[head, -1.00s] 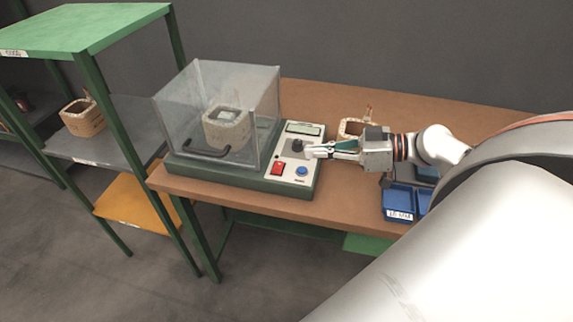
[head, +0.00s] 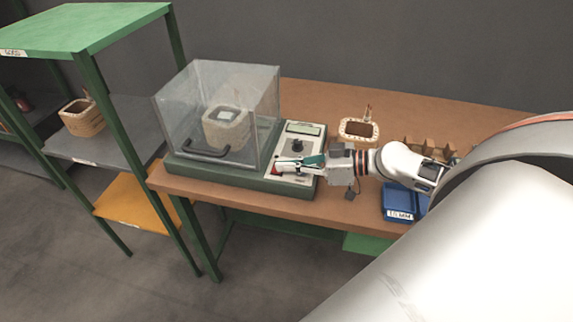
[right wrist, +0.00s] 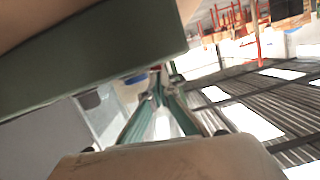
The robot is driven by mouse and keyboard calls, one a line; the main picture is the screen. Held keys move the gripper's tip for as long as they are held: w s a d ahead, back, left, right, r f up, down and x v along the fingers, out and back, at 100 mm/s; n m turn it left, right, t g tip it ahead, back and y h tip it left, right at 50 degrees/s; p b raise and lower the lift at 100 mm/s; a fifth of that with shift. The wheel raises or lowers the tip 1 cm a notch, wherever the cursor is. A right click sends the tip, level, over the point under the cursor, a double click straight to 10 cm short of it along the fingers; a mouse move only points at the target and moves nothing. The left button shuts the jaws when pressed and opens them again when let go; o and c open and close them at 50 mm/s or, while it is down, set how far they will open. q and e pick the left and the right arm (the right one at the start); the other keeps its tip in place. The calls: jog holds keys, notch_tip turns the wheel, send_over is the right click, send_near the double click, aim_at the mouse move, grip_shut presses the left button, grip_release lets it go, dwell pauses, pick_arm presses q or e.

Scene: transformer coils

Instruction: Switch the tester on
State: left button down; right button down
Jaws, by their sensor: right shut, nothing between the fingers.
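The tester (head: 232,172) stands on the bench with a green base, a clear cover and a light control panel at its right. A coil (head: 227,128) sits under the closed-looking cover. The panel shows a display (head: 303,128) and a black knob (head: 297,146). My right gripper (head: 281,163) is shut and empty, its tips low over the red switch (head: 276,170), which is mostly hidden. I cannot tell whether they touch. The blue button is hidden by the gripper. In the right wrist view the fingers (right wrist: 160,77) converge, with a bit of red by the tips. My left gripper is not in view.
A second coil (head: 358,130) lies on the brown bench (head: 420,106) behind my right arm. A green-framed shelf (head: 97,28) with another coil (head: 82,118) stands at the left.

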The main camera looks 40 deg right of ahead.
aim_at(285, 176)
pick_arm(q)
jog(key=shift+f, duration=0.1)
